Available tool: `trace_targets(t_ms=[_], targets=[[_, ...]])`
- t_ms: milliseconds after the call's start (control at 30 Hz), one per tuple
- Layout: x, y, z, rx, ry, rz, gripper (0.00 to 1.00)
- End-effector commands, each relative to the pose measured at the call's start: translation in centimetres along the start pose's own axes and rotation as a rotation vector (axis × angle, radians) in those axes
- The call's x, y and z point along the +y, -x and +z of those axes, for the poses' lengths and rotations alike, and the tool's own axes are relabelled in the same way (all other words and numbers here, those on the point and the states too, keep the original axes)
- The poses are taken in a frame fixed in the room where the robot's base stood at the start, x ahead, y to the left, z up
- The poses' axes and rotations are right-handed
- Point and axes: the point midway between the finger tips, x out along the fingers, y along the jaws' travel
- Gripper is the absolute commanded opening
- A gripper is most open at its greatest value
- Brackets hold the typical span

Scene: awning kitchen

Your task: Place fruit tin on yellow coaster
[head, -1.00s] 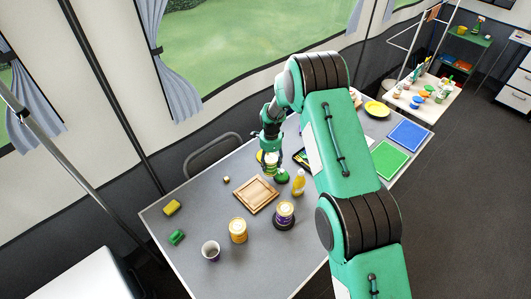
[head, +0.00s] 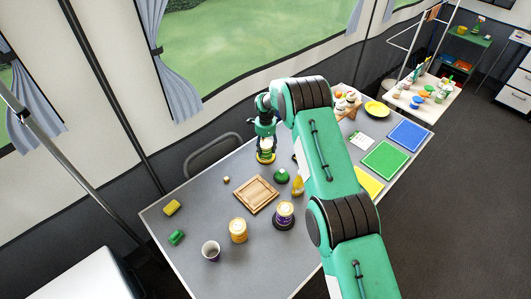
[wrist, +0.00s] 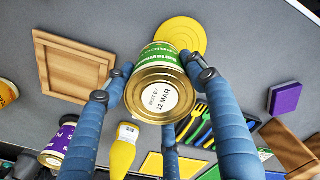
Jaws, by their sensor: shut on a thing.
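The tin in my gripper (head: 265,143) has a green label with white lettering and a gold end with a date sticker; I take this tin (wrist: 158,92) as the fruit tin. My blue fingers (wrist: 160,82) are closed around its sides in the wrist view. The yellow coaster (wrist: 180,34) is a round disc just beyond the tin, whose far end overlaps its near edge in that view. In the head view the tin (head: 265,154) appears over the yellow coaster (head: 264,161), mostly covering it. I cannot tell whether they touch.
A wooden tray (head: 256,194) lies left of the gripper. A dark green round object (head: 281,176) and a yellow bottle (head: 298,186) are close by. A purple tin (head: 284,210) and an orange tin (head: 238,230) stand nearer the front. A purple block (wrist: 284,98) lies right of the coaster.

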Motion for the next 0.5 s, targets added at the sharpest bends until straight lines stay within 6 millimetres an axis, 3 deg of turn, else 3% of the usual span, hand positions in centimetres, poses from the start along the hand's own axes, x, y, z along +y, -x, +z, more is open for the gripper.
trace_targets(t_ms=[500], targets=[[-0.10,-0.58,-0.01,0.000,0.000,0.000,0.12]])
